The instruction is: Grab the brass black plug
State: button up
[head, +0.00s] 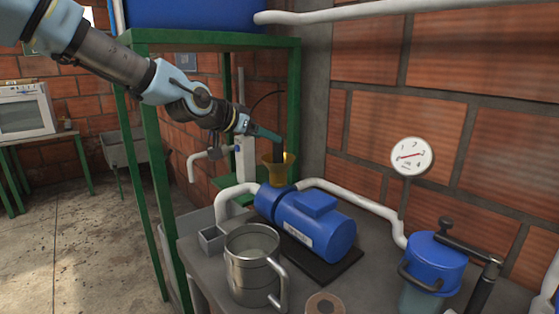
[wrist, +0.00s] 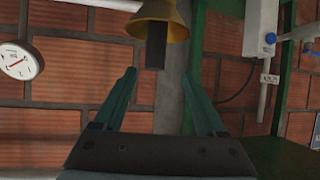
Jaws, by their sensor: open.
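The plug has a dark black stem (head: 279,150) rising out of a flared brass cup (head: 278,175), upright above the blue pump. In the wrist view, which looks upside down, the brass cup (wrist: 160,24) is at the top and the black stem (wrist: 156,48) hangs below it. My gripper (head: 280,138) is at the upper part of the stem in the head view. In the wrist view my gripper (wrist: 159,72) has its teal fingers apart, with the stem's end just ahead between the tips. I cannot tell whether a finger touches the stem.
The blue pump (head: 315,225) sits on the grey table with white pipes beside it. A metal jug (head: 252,275) stands in front, and a blue-lidded filter (head: 436,262) at the right. A green frame (head: 150,150) stands left of the plug. A brick wall is behind.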

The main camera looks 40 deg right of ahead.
aim_at(278, 160)
jog(key=x, duration=0.4)
jog(key=shift+f, duration=0.1)
jog(key=shift+s+d+f+p, duration=0.2)
jog(key=shift+d+f+p, duration=0.1)
jog(key=shift+d+p, duration=0.2)
jog(key=p+x, duration=0.1)
jog(key=x, duration=0.2)
jog(key=shift+s+d+f, duration=0.1)
jog(key=shift+s, duration=0.1)
jog(key=shift+w+d+f, duration=0.1)
jog(key=shift+d+f, duration=0.25)
grip_shut()
